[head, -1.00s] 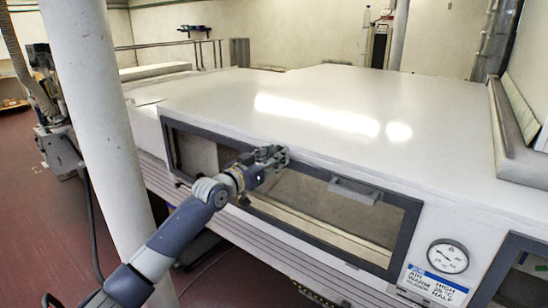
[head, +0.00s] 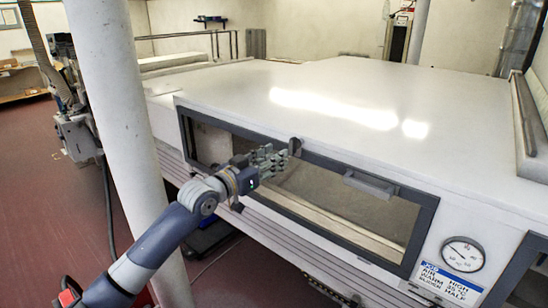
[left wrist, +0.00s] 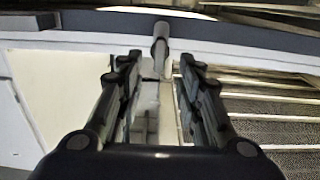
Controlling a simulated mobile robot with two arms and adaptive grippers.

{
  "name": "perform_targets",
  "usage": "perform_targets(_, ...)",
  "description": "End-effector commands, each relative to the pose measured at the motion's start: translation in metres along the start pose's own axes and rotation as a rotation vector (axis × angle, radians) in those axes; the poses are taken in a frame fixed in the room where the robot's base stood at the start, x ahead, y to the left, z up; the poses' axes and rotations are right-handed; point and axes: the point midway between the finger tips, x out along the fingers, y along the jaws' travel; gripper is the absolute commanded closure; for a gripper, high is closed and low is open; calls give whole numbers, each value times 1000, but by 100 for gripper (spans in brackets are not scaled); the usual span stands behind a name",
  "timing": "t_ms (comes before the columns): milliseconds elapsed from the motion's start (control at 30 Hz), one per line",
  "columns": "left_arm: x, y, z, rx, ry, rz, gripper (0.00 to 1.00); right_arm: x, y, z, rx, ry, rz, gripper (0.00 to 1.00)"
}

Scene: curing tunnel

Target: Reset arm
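My left gripper (head: 276,158) is in front of the grey-framed window door (head: 340,165) of the white tunnel housing. Its fingers are apart and empty, as the left wrist view (left wrist: 152,85) shows. A small dark latch (head: 295,146) on the top edge of the door frame is just beyond the fingertips. In the left wrist view a grey rounded piece, likely this latch (left wrist: 161,42), stands ahead between the fingertips, apparently not gripped. The door is closed, with a grey bar handle (head: 370,185) to the right. My right gripper is not in view.
The wide white housing top (head: 330,100) is clear. A white column (head: 122,120) stands close to my left arm. A round gauge (head: 463,254) and blue-white label (head: 446,283) are at lower right. Red floor (head: 50,200) is open at left.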

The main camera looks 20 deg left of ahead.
Motion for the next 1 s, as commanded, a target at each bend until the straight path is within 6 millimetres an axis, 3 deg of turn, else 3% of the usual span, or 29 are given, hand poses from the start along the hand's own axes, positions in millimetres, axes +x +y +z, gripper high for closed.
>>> perform_targets(300, 1, -1, 5, -2, -6, -3, 67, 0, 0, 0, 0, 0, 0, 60)
perform_targets(367, 1, -4, 16, -6, -18, -11, 67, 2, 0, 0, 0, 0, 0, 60)
perform_targets(467, 3, -12, 49, -19, -57, -37, 67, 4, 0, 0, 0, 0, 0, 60)
perform_targets(567, 2, -24, 102, -35, -120, -77, 67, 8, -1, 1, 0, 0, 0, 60)
perform_targets(767, -18, -41, 236, -61, -284, -163, 67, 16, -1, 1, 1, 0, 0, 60)
perform_targets(1000, -80, -37, 409, -75, -521, -242, 67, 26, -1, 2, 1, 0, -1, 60)
